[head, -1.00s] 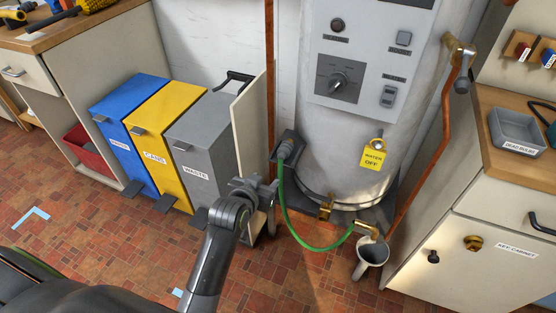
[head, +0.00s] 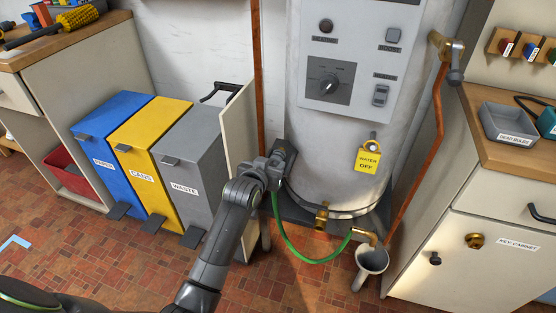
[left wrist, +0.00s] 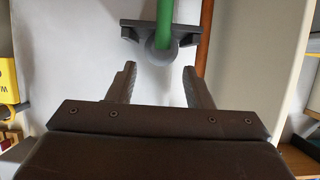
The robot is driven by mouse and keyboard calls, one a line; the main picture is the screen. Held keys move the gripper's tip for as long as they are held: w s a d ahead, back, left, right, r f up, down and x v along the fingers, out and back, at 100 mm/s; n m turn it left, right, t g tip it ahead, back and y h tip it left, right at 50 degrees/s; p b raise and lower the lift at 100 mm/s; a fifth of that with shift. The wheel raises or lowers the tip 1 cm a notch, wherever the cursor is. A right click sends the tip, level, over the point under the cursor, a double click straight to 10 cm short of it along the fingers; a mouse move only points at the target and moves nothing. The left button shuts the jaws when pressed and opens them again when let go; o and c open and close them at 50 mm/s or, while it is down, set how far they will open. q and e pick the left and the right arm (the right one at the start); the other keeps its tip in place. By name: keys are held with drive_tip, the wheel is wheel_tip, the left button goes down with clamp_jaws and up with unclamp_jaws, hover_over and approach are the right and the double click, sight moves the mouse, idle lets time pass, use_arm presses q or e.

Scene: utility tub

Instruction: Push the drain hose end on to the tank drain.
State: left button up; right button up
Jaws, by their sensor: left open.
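The green drain hose (head: 303,258) hangs in a loop in front of the tank's foot. Its grey upper end (left wrist: 162,48) sits in a dark grey bracket (left wrist: 215,32), as the left wrist view shows. The hose's other end meets a brass elbow (head: 364,236) over a funnel. The tank drain (head: 322,216) is a brass fitting low on the tank front. My left gripper (left wrist: 159,70) is open and empty, its fingertips either side of the hose end's line and just short of it. In the head view my left gripper (head: 272,168) largely hides the hose end. My right gripper is out of view.
The grey tank (head: 335,145) stands at the wall with a yellow tag. A pale panel (head: 238,140) and a grey waste bin (head: 187,165) stand left of my left arm. A copper pipe, grey funnel (head: 371,262) and key cabinet (head: 490,245) are on the right.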

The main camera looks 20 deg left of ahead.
sight(275, 159)
use_arm(q)
drive_tip(key=shift+w+f, duration=0.2)
drive_tip(key=shift+w, duration=0.4)
drive_tip(key=b+x, duration=0.1)
drive_tip(key=x, duration=0.2)
drive_tip(key=shift+w+f, duration=0.1)
drive_tip(key=shift+w+f+b, duration=0.15)
drive_tip(key=shift+w+b, duration=0.2)
drive_tip(key=shift+w, duration=0.3)
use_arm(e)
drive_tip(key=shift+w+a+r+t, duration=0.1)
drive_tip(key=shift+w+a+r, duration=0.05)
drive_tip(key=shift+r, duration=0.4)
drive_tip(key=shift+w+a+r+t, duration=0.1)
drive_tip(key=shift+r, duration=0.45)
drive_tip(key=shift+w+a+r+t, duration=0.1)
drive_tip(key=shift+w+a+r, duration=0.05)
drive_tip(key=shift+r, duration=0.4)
